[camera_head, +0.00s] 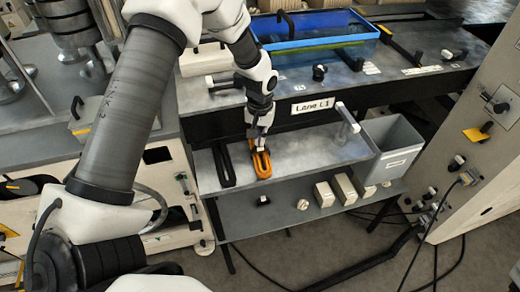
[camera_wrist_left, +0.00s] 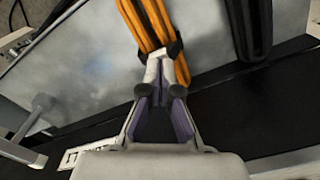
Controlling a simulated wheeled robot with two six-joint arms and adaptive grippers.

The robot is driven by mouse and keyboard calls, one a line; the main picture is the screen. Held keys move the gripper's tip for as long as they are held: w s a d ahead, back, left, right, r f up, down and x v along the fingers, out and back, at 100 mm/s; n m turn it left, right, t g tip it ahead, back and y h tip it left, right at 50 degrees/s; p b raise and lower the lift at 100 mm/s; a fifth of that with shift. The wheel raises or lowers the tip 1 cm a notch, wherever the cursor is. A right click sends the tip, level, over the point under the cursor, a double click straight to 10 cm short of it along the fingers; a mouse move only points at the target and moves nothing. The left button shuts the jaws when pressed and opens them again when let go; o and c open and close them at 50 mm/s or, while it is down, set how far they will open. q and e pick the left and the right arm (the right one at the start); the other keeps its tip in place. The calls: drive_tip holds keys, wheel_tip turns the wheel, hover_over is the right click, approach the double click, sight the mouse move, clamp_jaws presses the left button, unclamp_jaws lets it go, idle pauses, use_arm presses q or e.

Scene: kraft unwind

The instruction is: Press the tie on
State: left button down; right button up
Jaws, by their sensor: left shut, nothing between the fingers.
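An orange looped bundle (camera_head: 262,166) lies on the grey shelf tray (camera_head: 310,151) under the Lane L1 sign. It also shows in the left wrist view (camera_wrist_left: 143,17), with a dark tie (camera_wrist_left: 175,47) across it. My left gripper (camera_head: 259,140) points down at the bundle's back end. In the left wrist view its shut fingertips (camera_wrist_left: 160,72) are at the tie, with nothing held between them. They partly hide the tie, and I cannot tell whether they press on it. My right gripper is in neither view.
A black looped bundle (camera_head: 223,165) lies left of the orange one. A grey bin (camera_head: 391,149) stands at the tray's right end. A blue tray (camera_head: 315,40) is on the bench above. Small boxes (camera_head: 343,188) sit on the lower shelf. The tray's middle is clear.

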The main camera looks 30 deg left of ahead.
use_arm(q)
drive_tip(key=shift+f, duration=0.55)
idle(1.2)
wheel_tip(320, 180, up, 7)
drive_tip(key=p, duration=0.6)
idle(0.4)
drive_tip(key=shift+f, duration=0.1)
